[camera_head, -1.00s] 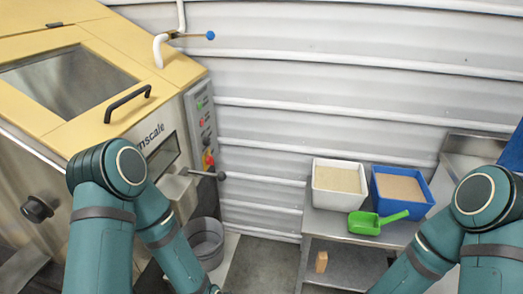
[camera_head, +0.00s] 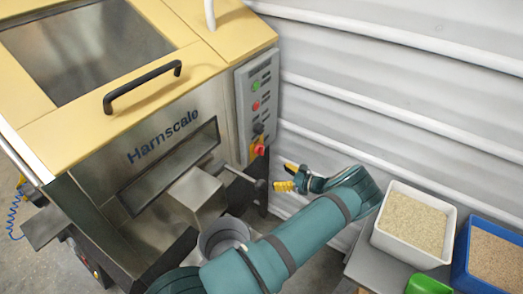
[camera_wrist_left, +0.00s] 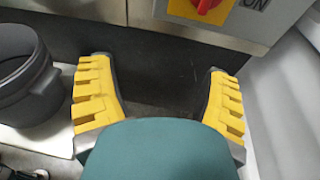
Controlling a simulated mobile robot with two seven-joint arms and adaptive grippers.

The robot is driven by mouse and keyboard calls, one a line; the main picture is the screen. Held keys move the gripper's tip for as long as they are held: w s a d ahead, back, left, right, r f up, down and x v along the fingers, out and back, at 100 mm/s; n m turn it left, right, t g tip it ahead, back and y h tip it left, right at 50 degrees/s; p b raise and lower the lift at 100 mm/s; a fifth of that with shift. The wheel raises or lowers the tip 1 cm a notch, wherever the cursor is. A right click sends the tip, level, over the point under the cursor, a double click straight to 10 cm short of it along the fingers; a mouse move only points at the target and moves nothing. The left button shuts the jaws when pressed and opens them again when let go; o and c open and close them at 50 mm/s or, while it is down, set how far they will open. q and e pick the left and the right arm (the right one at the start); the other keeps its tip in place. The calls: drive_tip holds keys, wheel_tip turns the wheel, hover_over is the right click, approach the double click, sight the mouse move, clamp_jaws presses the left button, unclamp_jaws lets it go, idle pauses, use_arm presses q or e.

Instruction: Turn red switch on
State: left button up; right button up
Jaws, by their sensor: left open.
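The red switch (camera_head: 260,150) is a red knob on a yellow plate, low on the grey control panel (camera_head: 256,95) at the machine's right side. In the left wrist view the red knob (camera_wrist_left: 206,5) is cut by the top edge, with the word ON beside it at the right. My left gripper (camera_head: 287,177) is open and empty, to the right of and a little below the switch, apart from it. Its yellow fingers (camera_wrist_left: 156,66) are spread wide in the left wrist view. My right gripper is out of view.
A lever with a dark knob (camera_head: 260,185) sticks out below the switch. A grey bucket (camera_head: 223,236) stands under the chute and shows at the left wrist view's left (camera_wrist_left: 24,75). White (camera_head: 414,222) and blue (camera_head: 492,256) bins stand at right. The corrugated wall (camera_head: 400,90) is behind.

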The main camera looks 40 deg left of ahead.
sight(261, 149)
use_arm(q)
drive_tip(key=w+d+r+m+t+y, duration=0.1)
drive_tip(key=w+r+y, duration=0.2)
drive_tip(key=w+r, duration=0.15)
drive_tip(key=a, duration=0.4)
drive_tip(key=s+a, duration=0.1)
drive_tip(key=a, duration=0.3)
drive_tip(key=s+a, duration=0.1)
drive_tip(key=a, duration=0.4)
drive_tip(key=shift+r+b, duration=0.15)
drive_tip(key=shift+b, duration=0.25)
drive_tip(key=c, duration=1.1)
drive_tip(key=shift+c, duration=0.2)
